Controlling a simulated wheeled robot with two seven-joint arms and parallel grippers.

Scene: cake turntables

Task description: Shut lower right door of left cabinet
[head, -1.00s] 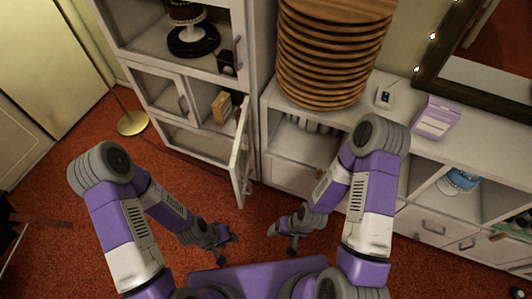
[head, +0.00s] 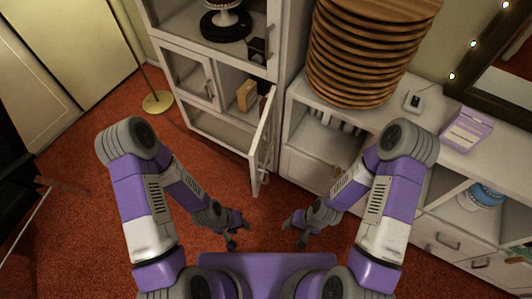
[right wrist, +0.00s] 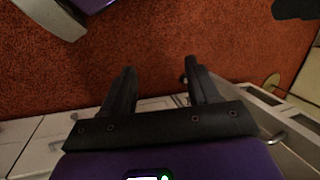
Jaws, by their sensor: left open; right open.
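The left cabinet (head: 229,139) is white and stands ahead of me, left of the middle of the head view. Its lower right door (head: 264,140) is swung open toward me, with a handle on its outer side. The compartment behind it shows a yellow box (head: 246,96). The lower left door (head: 190,80) looks shut. My left gripper (head: 236,238) is open and empty, low over the carpet, apart from the door. My right gripper (head: 297,236) is open and empty, also apart from the door; its two fingers show in the right wrist view (right wrist: 160,85).
A low white counter (head: 385,120) stands right of the cabinet. It carries a tall stack of round wooden boards (head: 365,55) and a purple box (head: 467,130). A lamp stand base (head: 158,102) is on the red carpet at left. The carpet between me and the door is clear.

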